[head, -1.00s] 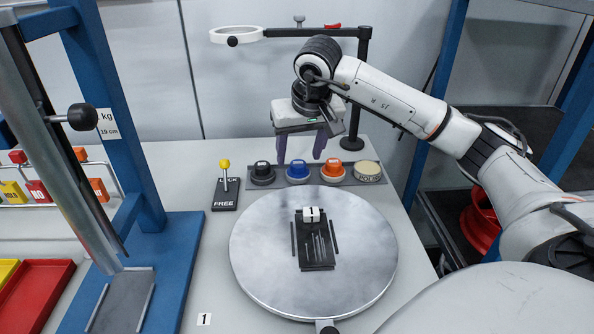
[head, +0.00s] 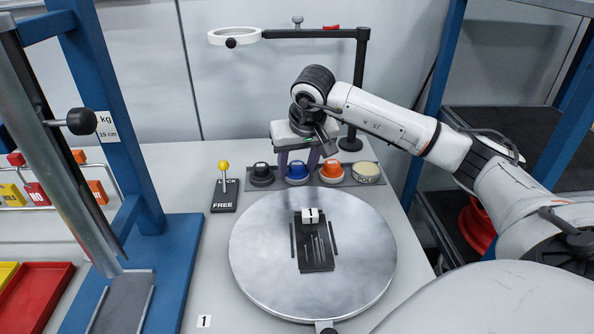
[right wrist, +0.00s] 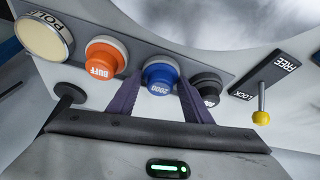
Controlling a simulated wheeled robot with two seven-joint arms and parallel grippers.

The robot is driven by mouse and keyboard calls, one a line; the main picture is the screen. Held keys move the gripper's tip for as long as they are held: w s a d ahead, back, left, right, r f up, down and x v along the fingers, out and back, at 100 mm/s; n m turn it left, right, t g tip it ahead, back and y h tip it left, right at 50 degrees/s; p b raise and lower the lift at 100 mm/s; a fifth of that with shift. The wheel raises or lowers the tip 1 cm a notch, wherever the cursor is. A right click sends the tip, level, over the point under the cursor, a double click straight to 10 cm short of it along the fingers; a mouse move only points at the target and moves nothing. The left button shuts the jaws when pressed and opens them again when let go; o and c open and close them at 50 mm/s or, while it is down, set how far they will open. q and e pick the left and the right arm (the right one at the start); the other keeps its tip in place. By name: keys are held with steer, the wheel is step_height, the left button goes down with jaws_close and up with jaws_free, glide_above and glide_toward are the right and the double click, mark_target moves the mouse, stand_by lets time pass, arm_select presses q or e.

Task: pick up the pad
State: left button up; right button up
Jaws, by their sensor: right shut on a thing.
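Several round pads stand in a row on a grey strip behind the turntable: a black one (head: 262,174), a blue one (head: 297,173), an orange one (head: 331,171) and a cream one (head: 367,172). My right gripper (head: 298,168) reaches down over the blue pad, one purple finger on each side, and is shut on it. In the right wrist view the blue pad (right wrist: 160,76), marked 2000, sits between the two fingertips, in line with the others. The orange pad (right wrist: 104,62) reads BUFF there. My left gripper is not in view.
A round metal turntable (head: 255,270) holds a dark block with a white top (head: 311,215). A yellow-knobbed lever (head: 224,170) stands left of the pads. A magnifier lamp on a black post (head: 361,85) rises behind the arm. A blue frame (head: 150,260) is at left.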

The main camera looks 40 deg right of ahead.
mark_target(297, 164)
step_height(297, 164, up, 10)
stand_by(0.5)
